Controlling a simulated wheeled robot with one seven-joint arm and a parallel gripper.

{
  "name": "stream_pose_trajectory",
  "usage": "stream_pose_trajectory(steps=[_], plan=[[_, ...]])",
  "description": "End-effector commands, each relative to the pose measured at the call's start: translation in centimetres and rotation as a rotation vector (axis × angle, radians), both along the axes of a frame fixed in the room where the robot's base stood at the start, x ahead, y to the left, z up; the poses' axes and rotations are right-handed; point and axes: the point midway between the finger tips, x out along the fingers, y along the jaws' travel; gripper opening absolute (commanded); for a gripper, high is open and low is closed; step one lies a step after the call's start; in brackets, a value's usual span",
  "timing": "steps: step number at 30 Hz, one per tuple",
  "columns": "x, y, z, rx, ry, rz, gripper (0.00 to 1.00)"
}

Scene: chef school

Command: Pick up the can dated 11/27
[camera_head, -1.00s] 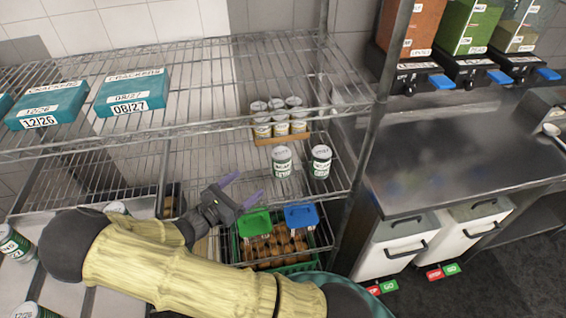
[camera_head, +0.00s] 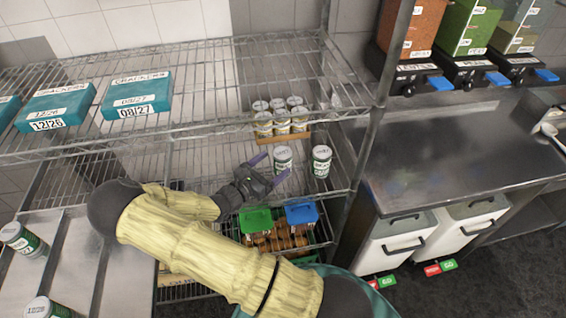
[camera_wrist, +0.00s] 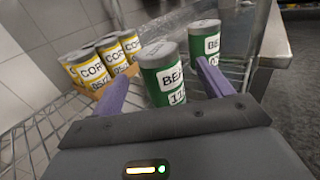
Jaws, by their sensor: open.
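A green and white can labelled "BEA…" (camera_wrist: 166,76) stands upright on the wire shelf; its date seems to begin with "11", the rest hidden. It also shows in the head view (camera_head: 284,154). A second green can (camera_wrist: 206,42), also in the head view (camera_head: 321,161), stands to its right; its date starts with "0". My gripper (camera_head: 270,167) is open and faces the first can. In the wrist view its purple fingers (camera_wrist: 162,72) reach either side of the can's near part; I cannot tell whether they touch it.
Several yellow-labelled corn cans (camera_wrist: 100,56) stand in a tray behind and left. Teal cracker boxes (camera_head: 137,95) lie on the upper shelf. A shelf post (camera_head: 365,125) rises at right.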

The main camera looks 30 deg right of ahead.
Motion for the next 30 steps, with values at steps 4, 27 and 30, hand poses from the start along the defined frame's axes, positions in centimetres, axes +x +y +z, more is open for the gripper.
stream_pose_trajectory(steps=[4, 27, 30], plan=[[0.5, -1.4, 0.3, -0.001, 0.001, -0.002, 0.79], [1.7, -4.6, -0.1, 0.000, 0.000, 0.002, 0.79], [1.7, -4.6, -0.1, 0.000, 0.000, 0.002, 0.69]])
